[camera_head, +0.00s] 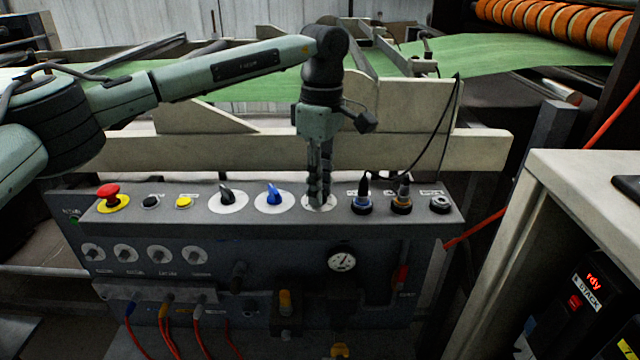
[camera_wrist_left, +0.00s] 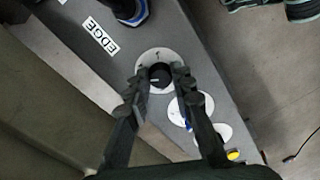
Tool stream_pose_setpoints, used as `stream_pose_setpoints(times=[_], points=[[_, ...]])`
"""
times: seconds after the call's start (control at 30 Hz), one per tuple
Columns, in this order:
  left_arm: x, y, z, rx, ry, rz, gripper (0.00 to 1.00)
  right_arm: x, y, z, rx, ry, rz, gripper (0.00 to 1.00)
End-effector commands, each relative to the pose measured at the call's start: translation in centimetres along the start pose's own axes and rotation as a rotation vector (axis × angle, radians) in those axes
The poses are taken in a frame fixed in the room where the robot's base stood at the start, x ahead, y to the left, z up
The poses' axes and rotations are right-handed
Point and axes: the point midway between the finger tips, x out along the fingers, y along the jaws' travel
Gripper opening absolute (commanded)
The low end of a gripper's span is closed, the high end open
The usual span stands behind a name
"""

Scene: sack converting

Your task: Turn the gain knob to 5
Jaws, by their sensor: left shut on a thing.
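My left gripper (camera_head: 319,200) points straight down at the sloped top of the grey control panel. Its fingers are shut on a black knob (camera_wrist_left: 160,75), the right one of three knobs on round white dials. The white dial (camera_wrist_left: 144,61) shows around the knob in the left wrist view; in the head view the fingers hide most of the knob. I cannot read the dial's numbers or a gain label, nor tell the knob's setting. To the left are a blue knob (camera_head: 273,194) and another black knob (camera_head: 227,195). My right gripper is not in view.
A red stop button (camera_head: 109,193) and a yellow button (camera_head: 183,202) sit left on the panel. Plugged connectors (camera_head: 363,195) with upright cables stand close to the right of the gripper. A pale beam (camera_head: 420,152) runs behind. A white-topped cabinet (camera_head: 590,175) stands right.

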Motion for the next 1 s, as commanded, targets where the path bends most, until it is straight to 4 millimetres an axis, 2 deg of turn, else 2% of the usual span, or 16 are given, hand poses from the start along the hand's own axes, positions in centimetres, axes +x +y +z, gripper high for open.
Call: stream_pose_setpoints(times=[1.0], points=[[-0.09,-0.16,0.01,0.963,0.044,0.002,0.0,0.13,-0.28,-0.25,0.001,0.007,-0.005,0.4]])
